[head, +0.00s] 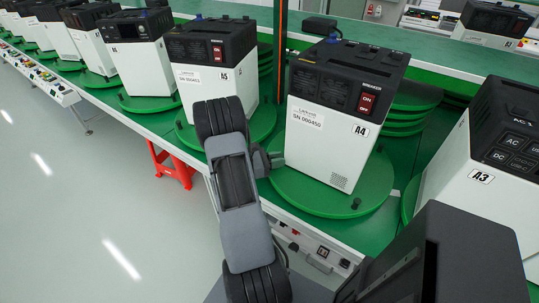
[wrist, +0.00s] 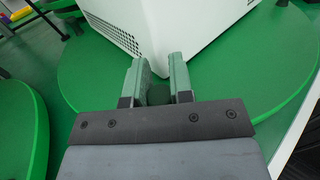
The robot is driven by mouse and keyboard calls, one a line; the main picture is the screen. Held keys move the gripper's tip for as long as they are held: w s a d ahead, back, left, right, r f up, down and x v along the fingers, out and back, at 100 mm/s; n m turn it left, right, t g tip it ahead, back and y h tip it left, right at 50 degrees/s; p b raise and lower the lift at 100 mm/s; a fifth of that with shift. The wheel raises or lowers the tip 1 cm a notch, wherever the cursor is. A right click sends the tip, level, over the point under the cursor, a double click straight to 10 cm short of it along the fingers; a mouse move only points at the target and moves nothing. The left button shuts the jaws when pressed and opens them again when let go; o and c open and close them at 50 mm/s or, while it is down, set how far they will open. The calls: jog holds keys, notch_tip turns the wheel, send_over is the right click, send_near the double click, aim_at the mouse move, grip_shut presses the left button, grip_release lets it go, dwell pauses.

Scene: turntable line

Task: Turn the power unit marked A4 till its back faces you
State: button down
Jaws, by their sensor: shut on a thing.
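The power unit marked A4 (head: 330,140) is a white box with a black top. It stands on a round green turntable (head: 300,195). Its face with the red ON breaker, serial label and A4 mark is turned toward me, angled slightly left. My gripper (head: 274,160) is at the turntable's left edge, beside the unit's lower left corner. In the wrist view my gripper (wrist: 157,92) is shut on a small dark post that is mostly hidden between the fingers. The unit's corner (wrist: 160,65) is just beyond the fingertips.
Other black posts (head: 356,204) stand on the turntable rim. Unit A5 (head: 205,85) is at left and unit A3 (head: 475,180) at right, close by on their own turntables. Stacked green discs (head: 410,110) are behind A4.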

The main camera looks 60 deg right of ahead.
jog(key=shift+w+d, duration=0.1)
jog(key=shift+d, duration=0.05)
jog(key=c, duration=1)
grip_release()
jog(key=b+v, duration=0.1)
jog(key=v, duration=1.2)
jog(key=shift+w+a, duration=0.25)
jog(key=shift+a, duration=0.05)
